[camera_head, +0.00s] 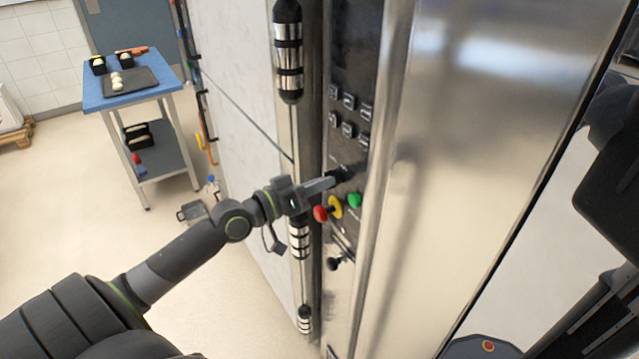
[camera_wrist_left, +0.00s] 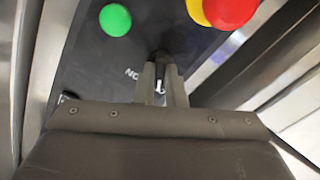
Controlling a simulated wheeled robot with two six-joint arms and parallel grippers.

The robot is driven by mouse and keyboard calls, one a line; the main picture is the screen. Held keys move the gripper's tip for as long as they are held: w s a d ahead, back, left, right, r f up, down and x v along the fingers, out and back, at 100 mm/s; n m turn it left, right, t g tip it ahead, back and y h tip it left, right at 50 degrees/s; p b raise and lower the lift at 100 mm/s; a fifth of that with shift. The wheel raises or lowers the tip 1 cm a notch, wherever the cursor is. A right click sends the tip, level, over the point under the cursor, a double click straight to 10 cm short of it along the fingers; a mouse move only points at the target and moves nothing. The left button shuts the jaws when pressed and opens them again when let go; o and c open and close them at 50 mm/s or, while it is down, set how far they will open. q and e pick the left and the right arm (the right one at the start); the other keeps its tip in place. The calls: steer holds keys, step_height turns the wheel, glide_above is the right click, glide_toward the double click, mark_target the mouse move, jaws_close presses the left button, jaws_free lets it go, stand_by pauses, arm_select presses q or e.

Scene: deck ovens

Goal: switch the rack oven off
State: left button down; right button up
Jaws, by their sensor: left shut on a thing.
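The rack oven's dark control panel (camera_head: 352,130) is on the tall steel front in the head view. My left gripper (camera_head: 333,181) reaches it from the left and is shut on a small black switch knob (camera_head: 345,174) above the coloured buttons. In the left wrist view, the gripper's fingertips (camera_wrist_left: 162,85) close around the black knob (camera_wrist_left: 160,58). White lettering that reads like "ON" upside down is just left of the fingers. The knob's pointer is mostly hidden, so I cannot tell its setting. My right gripper is not in view.
A green button (camera_head: 354,200), a yellow button (camera_head: 335,206) and a red button (camera_head: 320,213) stick out close below the gripper. Another black knob (camera_head: 334,263) is lower. A vertical handle (camera_head: 288,55) stands left of the panel. A blue-topped table (camera_head: 100,100) is far left, with open floor before it.

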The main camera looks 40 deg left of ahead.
arm_select(q)
steer(key=c, duration=1.5)
jaws_free()
steer(key=p+v, duration=0.1)
steer(key=v, duration=1.6)
steer(key=shift+s, duration=0.2)
steer(key=shift+a+f, duration=0.1)
steer(key=shift+a, duration=0.1)
